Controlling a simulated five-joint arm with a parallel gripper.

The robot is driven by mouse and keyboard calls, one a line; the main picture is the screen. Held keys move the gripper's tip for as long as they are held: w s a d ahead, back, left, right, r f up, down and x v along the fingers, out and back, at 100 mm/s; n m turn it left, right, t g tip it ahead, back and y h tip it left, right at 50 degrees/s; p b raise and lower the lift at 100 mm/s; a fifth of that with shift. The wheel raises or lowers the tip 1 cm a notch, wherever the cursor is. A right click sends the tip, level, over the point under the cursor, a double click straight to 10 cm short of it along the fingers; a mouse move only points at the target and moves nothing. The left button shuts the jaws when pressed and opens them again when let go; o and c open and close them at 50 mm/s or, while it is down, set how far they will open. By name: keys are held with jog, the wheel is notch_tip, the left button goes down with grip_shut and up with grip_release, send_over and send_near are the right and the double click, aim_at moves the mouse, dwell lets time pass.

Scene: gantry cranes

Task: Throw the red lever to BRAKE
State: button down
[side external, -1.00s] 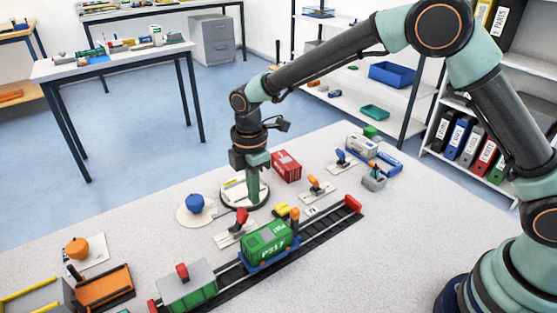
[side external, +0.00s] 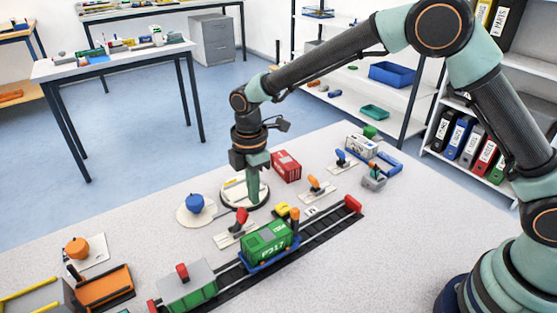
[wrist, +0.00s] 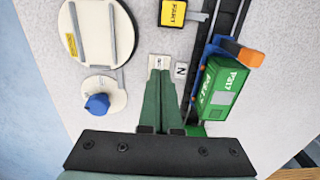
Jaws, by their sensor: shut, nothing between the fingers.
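In the wrist view my gripper (wrist: 160,74) covers the lever. Small labels show past the fingertips, one reading N (wrist: 181,69). The word BRAKE is not readable.
A green P317 container (side external: 266,241) sits on a blue wagon on the track (side external: 325,222), close to the lever. A round white turntable (side external: 232,192) lies behind my fingers. The blue knob (side external: 195,203), orange lever (side external: 315,183) and red container (side external: 286,166) stand nearby.

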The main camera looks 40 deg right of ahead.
aim_at(242, 210)
jog(key=shift+f, duration=0.1)
dwell(0.3)
jog(key=shift+f, duration=1.4)
jog(key=shift+a, duration=0.1)
jog(key=shift+a, duration=1.95)
jog(key=shift+d, duration=0.1)
jog(key=shift+d+r, duration=0.1)
jog(key=shift+d, duration=0.4)
jog(key=shift+r, duration=3.35)
